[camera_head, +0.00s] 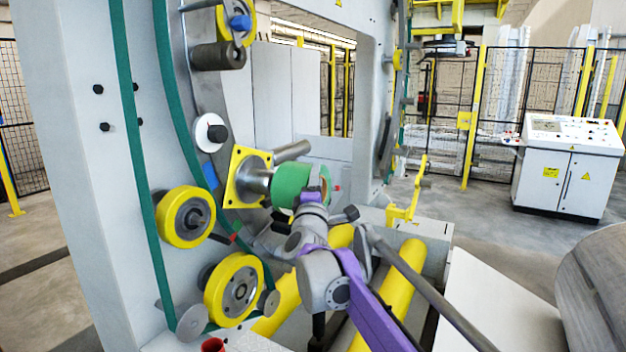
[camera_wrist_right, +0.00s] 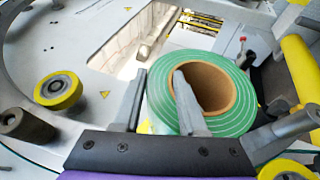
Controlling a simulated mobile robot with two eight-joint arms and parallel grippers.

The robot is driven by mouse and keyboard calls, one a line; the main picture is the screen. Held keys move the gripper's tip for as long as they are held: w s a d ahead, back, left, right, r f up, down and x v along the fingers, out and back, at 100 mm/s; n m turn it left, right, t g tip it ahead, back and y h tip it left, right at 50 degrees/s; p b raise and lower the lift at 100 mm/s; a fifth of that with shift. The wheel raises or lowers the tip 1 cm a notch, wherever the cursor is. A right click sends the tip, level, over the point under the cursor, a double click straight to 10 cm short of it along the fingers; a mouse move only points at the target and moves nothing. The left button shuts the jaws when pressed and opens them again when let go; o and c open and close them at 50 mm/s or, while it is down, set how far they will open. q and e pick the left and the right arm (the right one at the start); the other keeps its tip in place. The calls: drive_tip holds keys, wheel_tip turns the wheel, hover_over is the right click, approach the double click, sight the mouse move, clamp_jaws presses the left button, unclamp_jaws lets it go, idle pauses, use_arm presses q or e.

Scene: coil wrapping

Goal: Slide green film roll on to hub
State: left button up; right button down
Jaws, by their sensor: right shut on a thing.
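The green film roll (camera_head: 287,184) is held with its axis roughly level, close to the free end of the grey hub (camera_head: 256,181). The hub sticks out from a yellow square plate (camera_head: 238,165) on the ring. I cannot tell whether roll and hub touch or overlap. In the right wrist view the roll (camera_wrist_right: 158,88) shows its green end face and brown core. My right gripper (camera_head: 318,188) is shut on the roll's wall. In the wrist view its fingers (camera_wrist_right: 157,92) sit one inside the core and one outside the roll. My left gripper is not in view.
Yellow wheels (camera_head: 183,217) and (camera_head: 233,290) sit on the frame left of and below the hub. A grey cylinder (camera_head: 292,151) sticks out behind the plate. Yellow rollers (camera_head: 400,280) lie below my arm. A control cabinet (camera_head: 563,170) stands at the far right.

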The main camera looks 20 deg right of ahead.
sight(297, 175)
drive_tip(key=shift+s+d, duration=1.5)
drive_tip(key=shift+s, duration=0.2)
drive_tip(key=shift+r, duration=0.15)
idle(0.8)
drive_tip(key=shift+w+a+p, duration=0.2)
drive_tip(key=shift+w+a, duration=1.45)
drive_tip(key=shift+w, duration=0.25)
drive_tip(key=shift+w+a+p, duration=0.15)
drive_tip(key=shift+w+a, duration=1.5)
drive_tip(key=shift+w, duration=0.2)
idle(1.6)
